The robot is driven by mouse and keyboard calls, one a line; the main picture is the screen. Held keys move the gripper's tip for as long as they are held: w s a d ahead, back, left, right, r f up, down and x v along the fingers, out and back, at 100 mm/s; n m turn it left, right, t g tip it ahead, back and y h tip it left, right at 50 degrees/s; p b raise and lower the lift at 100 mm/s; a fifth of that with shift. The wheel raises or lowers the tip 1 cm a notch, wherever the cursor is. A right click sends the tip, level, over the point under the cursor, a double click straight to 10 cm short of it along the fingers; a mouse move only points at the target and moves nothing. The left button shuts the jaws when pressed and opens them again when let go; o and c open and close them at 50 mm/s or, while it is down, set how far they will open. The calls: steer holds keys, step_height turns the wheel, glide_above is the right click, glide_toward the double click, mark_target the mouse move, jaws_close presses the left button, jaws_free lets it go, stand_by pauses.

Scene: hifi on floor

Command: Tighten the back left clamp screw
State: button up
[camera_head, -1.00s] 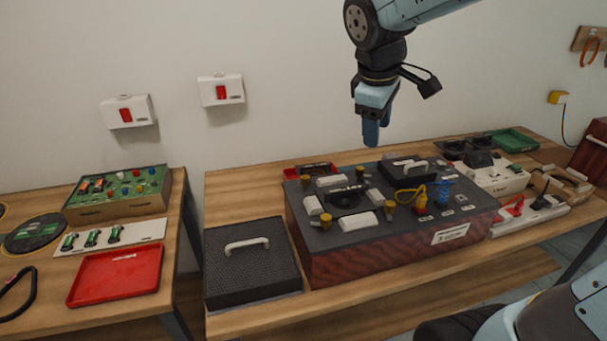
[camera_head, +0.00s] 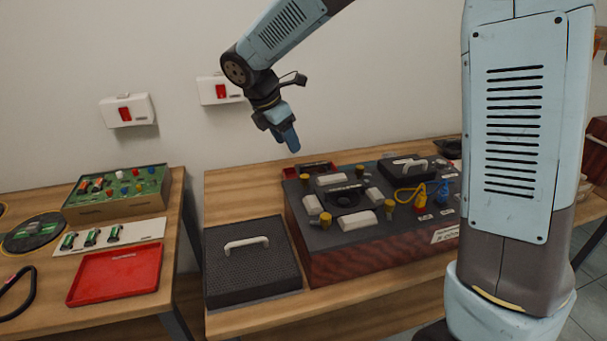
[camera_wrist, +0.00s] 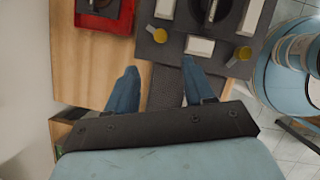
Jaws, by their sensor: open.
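The back left clamp screw (camera_head: 304,180) is a brass knob on the back left of the dark-topped module (camera_head: 408,226). It also shows in the wrist view (camera_wrist: 160,35), ahead of my fingers. My gripper (camera_head: 293,147) hangs above the left back part of the bench, higher than the screw and apart from it. In the wrist view my gripper (camera_wrist: 160,66) has its two blue fingers spread and nothing between them. Another brass knob (camera_wrist: 243,52) is at right there. The front left knob (camera_head: 325,220) and others stand around the black round part (camera_head: 347,198).
A black perforated cover with a handle (camera_head: 252,264) lies left of the module. A red tray (camera_wrist: 118,22) sits behind it. White blocks (camera_head: 358,221) and a yellow cable (camera_head: 409,192) are on the module top. My arm hides the bench's right end.

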mark_target(304, 176)
steer(key=x, duration=1.3)
steer(key=shift+f, duration=0.25)
steer(key=shift+c, duration=0.3)
jaws_close()
